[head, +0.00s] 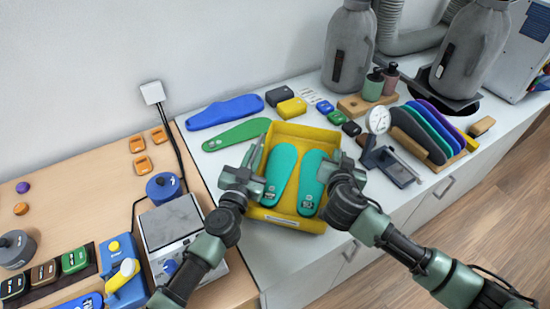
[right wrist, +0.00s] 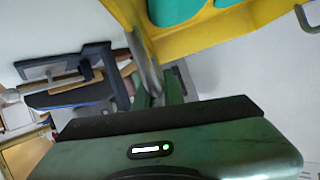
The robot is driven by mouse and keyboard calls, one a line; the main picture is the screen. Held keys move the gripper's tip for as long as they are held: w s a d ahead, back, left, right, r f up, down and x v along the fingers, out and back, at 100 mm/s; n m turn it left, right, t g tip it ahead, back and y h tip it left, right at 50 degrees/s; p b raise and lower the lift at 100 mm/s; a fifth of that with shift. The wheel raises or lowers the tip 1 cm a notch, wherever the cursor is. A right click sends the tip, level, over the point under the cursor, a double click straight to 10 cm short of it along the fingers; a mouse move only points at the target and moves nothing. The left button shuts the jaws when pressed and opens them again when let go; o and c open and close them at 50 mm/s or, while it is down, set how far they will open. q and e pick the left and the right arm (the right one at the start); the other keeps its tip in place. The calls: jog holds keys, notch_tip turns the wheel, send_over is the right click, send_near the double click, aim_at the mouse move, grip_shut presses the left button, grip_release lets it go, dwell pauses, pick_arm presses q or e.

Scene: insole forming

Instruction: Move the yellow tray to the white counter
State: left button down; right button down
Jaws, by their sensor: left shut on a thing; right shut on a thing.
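The yellow tray (head: 303,134) is over the white counter (head: 259,250), near its front edge, with two teal insoles (head: 281,172) lying in it. I cannot tell whether its base touches the counter. My left gripper (head: 255,165) is shut on the tray's left wall. My right gripper (head: 335,165) is shut on its right wall. In the right wrist view the tray's yellow wall (right wrist: 200,35) shows at the top, beside the fingers of my right gripper (right wrist: 150,85).
A blue insole (head: 225,111) and a green insole (head: 236,135) lie left of the tray. A dial gauge stand (head: 378,122) and a rack of coloured insoles (head: 425,130) stand to the right. A wooden bench (head: 90,170) with a grey machine (head: 172,222) adjoins the counter on the left.

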pick_arm(q)
jog(key=shift+a+f+b, duration=0.35)
jog(key=shift+f+b, duration=0.15)
jog(key=shift+f, duration=0.25)
pick_arm(e)
jog(key=shift+d+f, duration=0.35)
jog(key=shift+f, duration=0.25)
pick_arm(q)
jog(key=c, duration=1.5)
grip_release()
jog(key=shift+r, duration=0.15)
pick_arm(e)
jog(key=c, duration=1.5)
grip_release()
jog(key=shift+r, duration=0.15)
pick_arm(q)
jog(key=shift+d, duration=0.15)
pick_arm(e)
jog(key=shift+a, duration=0.15)
pick_arm(q)
jog(key=shift+r, duration=0.1)
pick_arm(e)
jog(key=shift+a, duration=0.1)
